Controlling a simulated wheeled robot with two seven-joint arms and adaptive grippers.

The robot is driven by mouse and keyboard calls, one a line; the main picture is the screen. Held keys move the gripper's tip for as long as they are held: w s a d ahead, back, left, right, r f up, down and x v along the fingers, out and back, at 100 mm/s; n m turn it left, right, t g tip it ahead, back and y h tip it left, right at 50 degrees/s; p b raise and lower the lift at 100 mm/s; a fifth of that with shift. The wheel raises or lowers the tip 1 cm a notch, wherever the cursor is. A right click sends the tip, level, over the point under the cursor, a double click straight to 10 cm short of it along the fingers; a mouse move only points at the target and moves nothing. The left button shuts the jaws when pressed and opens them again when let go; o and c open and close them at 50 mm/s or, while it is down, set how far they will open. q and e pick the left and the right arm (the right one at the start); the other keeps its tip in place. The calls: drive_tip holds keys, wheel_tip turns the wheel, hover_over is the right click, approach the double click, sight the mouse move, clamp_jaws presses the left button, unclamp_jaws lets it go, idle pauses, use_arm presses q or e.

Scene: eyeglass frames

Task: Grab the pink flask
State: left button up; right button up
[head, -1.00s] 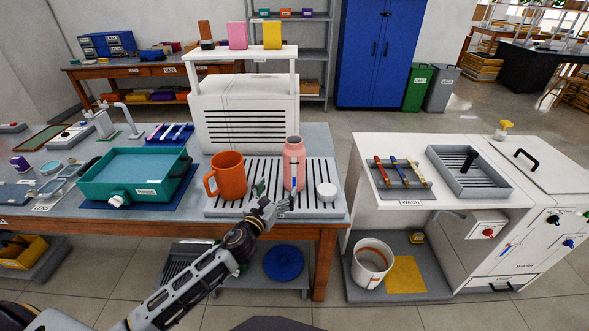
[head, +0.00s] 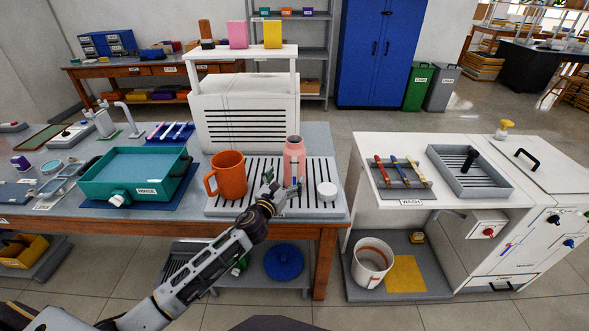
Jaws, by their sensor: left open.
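The pink flask (head: 294,158) stands upright on the slatted grey tray (head: 322,208) at the right part of the workbench. It has a grey cap. My left gripper (head: 283,184) is open at the front of the flask's lower body, with its fingers overlapping the lower part in the picture. I cannot tell whether the fingers touch the flask. My right gripper does not show.
An orange mug (head: 229,177) stands just left of the flask, and a small white round jar (head: 326,191) stands just right. A white appliance (head: 249,110) is behind. A teal bin (head: 138,172) is farther left.

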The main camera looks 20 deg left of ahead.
sight(290, 172)
use_arm(q)
drive_tip(key=shift+w+d, duration=0.15)
drive_tip(key=shift+w, duration=1.05)
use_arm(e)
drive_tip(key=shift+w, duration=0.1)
use_arm(q)
drive_tip(key=shift+w, duration=0.1)
drive_tip(key=shift+w+d+f, duration=0.1)
drive_tip(key=shift+w+f, duration=0.1)
drive_tip(key=shift+w, duration=0.95)
drive_tip(key=shift+w+d, duration=0.1)
drive_tip(key=shift+w, duration=1.25)
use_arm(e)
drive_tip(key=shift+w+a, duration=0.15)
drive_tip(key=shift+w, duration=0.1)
